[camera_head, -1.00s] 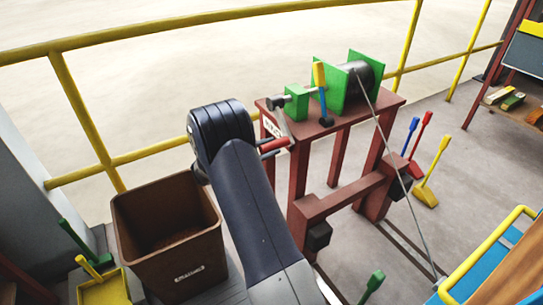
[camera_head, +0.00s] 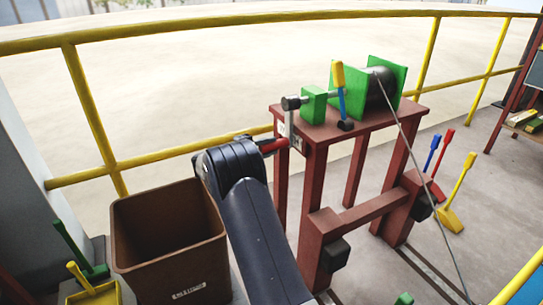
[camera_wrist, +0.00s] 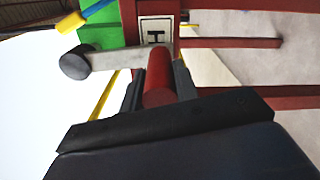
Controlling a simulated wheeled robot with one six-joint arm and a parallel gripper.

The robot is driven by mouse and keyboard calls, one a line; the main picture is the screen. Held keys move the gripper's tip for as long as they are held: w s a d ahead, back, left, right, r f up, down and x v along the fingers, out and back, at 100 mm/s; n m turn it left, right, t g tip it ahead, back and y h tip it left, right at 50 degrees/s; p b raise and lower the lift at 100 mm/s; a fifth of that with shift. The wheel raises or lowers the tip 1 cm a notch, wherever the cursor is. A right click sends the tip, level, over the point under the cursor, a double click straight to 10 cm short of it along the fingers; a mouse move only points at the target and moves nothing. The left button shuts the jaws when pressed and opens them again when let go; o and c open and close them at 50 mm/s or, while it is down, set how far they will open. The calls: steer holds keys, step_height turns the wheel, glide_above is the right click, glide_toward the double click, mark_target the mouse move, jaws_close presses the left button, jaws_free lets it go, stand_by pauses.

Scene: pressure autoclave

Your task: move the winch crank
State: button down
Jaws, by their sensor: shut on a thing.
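The winch has a green frame (camera_head: 346,92) and a dark drum (camera_head: 381,90) on a dark red stand (camera_head: 322,133). Its crank has a grey arm (camera_head: 291,120) hanging from the shaft end, with a red handle (camera_head: 273,146) pointing left. In the wrist view the red handle (camera_wrist: 158,78) lies between the dark fingers of my gripper (camera_wrist: 160,90), which is shut on it. The grey crank arm (camera_wrist: 115,57) runs left from the handle to a dark round hub (camera_wrist: 76,64). In the head view my arm hides the fingers.
A yellow-and-blue lever (camera_head: 339,88) stands beside the winch frame. A cable (camera_head: 420,170) runs from the drum down to the right. A brown bin (camera_head: 170,240) stands left of my arm. A yellow railing (camera_head: 150,182) runs behind.

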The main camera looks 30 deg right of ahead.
steer(key=shift+w+m, duration=0.4)
steer(key=c, duration=1.1)
jaws_free()
steer(key=a+p, duration=0.2)
steer(key=a, duration=0.8)
steer(key=shift+w+a, duration=0.35)
steer(key=shift+a, duration=0.05)
steer(key=shift+d, duration=0.1)
